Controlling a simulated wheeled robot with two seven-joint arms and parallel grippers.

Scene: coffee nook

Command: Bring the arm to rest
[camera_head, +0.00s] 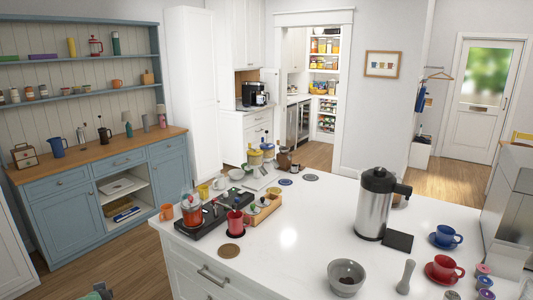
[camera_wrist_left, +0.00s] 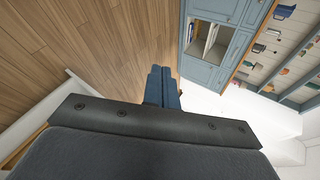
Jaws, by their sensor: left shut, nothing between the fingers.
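My left gripper (camera_wrist_left: 161,70) shows in the left wrist view with its two blue-grey fingers together and nothing between them. It points out over the wooden floor, clear of any object, with a blue cabinet beyond it. In the head view only a small grey-green part shows at the bottom left edge, too little to tell what it is. My right gripper is in neither view.
A white island counter (camera_head: 290,233) fills the front, bearing a steel jug (camera_head: 373,205), a grey bowl (camera_head: 346,278), blue and red cups and a black tray (camera_head: 205,223). A blue cabinet (camera_head: 70,212) stands left. Wooden floor (camera_wrist_left: 95,45) lies between.

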